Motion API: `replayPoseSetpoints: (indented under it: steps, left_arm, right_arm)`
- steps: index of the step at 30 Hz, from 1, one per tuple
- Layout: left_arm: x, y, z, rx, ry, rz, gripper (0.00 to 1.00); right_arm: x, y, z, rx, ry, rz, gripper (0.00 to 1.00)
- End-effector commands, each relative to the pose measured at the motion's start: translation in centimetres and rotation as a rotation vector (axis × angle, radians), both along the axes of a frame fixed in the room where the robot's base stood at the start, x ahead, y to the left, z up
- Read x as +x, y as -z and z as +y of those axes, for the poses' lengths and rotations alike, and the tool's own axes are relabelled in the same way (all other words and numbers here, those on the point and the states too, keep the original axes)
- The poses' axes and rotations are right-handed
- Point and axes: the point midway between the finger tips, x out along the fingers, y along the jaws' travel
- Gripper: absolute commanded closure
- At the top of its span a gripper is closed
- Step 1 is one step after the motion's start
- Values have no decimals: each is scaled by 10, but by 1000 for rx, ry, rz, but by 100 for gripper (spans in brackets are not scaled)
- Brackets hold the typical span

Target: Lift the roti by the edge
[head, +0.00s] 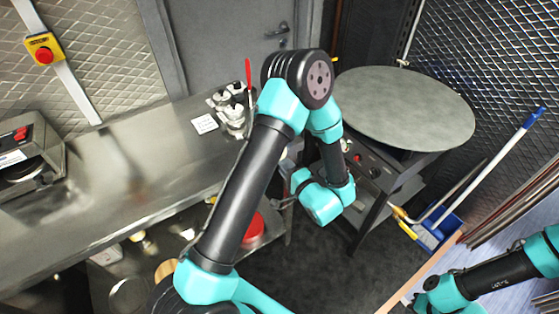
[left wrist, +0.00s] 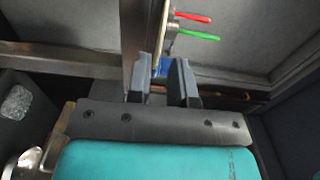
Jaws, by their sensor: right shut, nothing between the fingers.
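I cannot make out a roti for certain in either view. A large round grey-green plate (head: 405,105) lies flat on a dark stand at the right of the head view, and its top looks bare. My left arm crosses the middle of the head view, and its wrist hangs left of the stand, with the fingers hidden there. In the left wrist view my left gripper (left wrist: 162,88) has its two dark fingers apart, with no held object visible. My right arm shows at the lower right of the head view; its fingers are out of frame.
A steel counter (head: 110,190) runs along the left, with small containers (head: 230,105) and a white card (head: 204,124) near its far end. A blue-handled pole (head: 490,165) leans at the right near a blue bin (head: 440,228). Red and green handles (left wrist: 195,17) show in the left wrist view.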

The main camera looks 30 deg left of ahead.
Motion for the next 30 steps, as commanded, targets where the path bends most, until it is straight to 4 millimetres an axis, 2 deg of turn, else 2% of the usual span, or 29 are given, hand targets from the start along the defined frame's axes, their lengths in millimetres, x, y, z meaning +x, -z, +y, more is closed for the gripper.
replayPoseSetpoints:
  steps: [3, 9, 21, 30]
  left_arm:
    - [5, 0, 13, 0, -2, -1, 79]
    - [12, 0, 27, 1, -1, 0, 79]
    - [14, 0, 31, 1, 0, 0, 80]
    - [14, 0, 31, 0, 0, 0, 94]
  right_arm:
    - [0, 0, 0, 0, 0, 0, 100]
    - [0, 0, 0, 0, 0, 0, 100]
    - [0, 0, 0, 0, 0, 0, 100]
    - [0, 0, 0, 0, 0, 0, 100]
